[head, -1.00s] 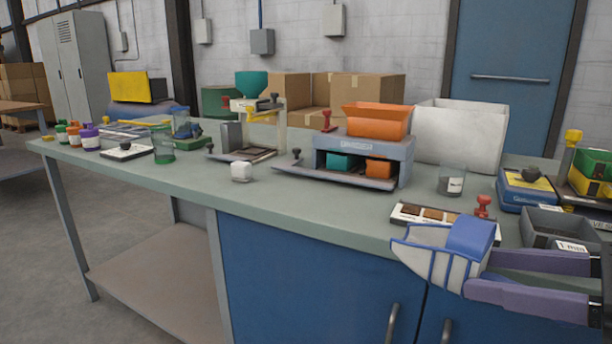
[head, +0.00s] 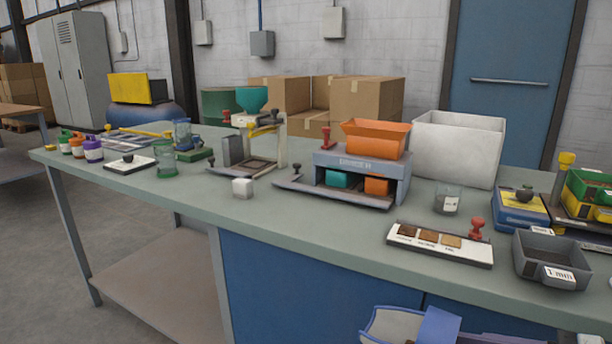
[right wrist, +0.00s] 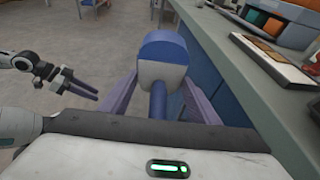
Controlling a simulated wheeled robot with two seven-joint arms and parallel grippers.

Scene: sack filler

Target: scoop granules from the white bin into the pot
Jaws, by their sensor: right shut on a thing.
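The white bin (head: 458,148) stands at the back right of the bench; its inside and any granules are hidden. A clear pot with a white label (head: 447,201) stands in front of it; I cannot tell its contents. My right gripper (right wrist: 158,97) is shut on the handle of a blue and white scoop (right wrist: 163,62). The scoop (head: 408,325) also shows at the bottom edge of the head view, cut off, in front of the bench. I cannot tell what it holds. My left gripper (right wrist: 80,86) shows only in the right wrist view, away from the bench; its opening is unclear.
A grey machine with an orange hopper (head: 376,139) stands left of the bin. The front middle of the bench top (head: 310,230) is clear.

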